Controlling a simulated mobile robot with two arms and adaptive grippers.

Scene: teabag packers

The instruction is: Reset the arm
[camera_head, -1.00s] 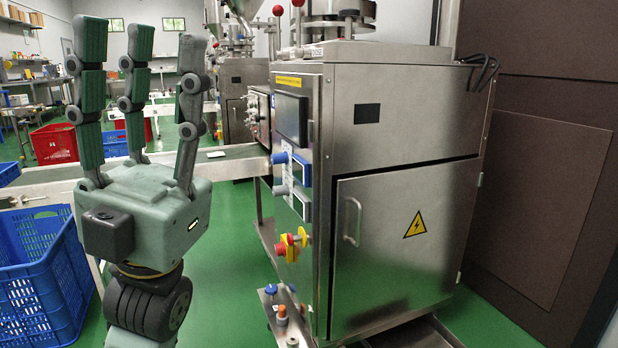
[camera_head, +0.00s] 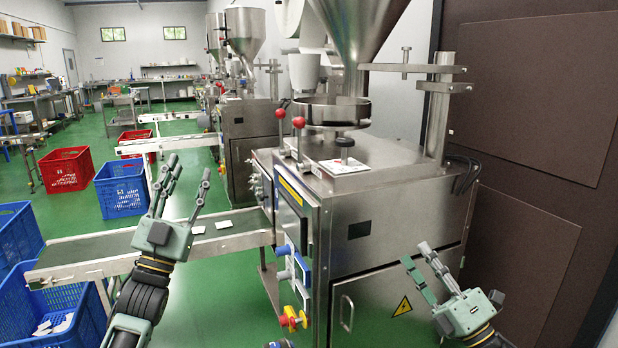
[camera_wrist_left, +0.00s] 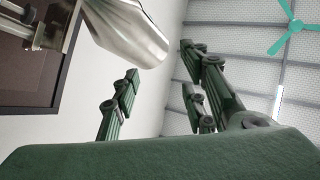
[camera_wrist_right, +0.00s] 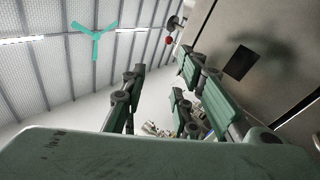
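My left gripper (camera_head: 182,182) is raised over the conveyor in the head view, fingers pointing up and spread, with nothing between them. In the left wrist view its fingers (camera_wrist_left: 165,95) stand apart against the wall and ceiling. My right gripper (camera_head: 432,268) is at the lower right, in front of the steel machine's door, fingers tilted up and left, apart and empty. In the right wrist view its fingers (camera_wrist_right: 160,95) are also spread, with the machine's side beside them.
The steel teabag machine (camera_head: 370,212) stands close ahead. A conveyor (camera_head: 90,255) with white teabags (camera_head: 223,224) runs left from it. A blue crate (camera_head: 30,312) holds white packets at the lower left. Red (camera_head: 66,169) and blue (camera_head: 121,187) crates stand behind on the green floor.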

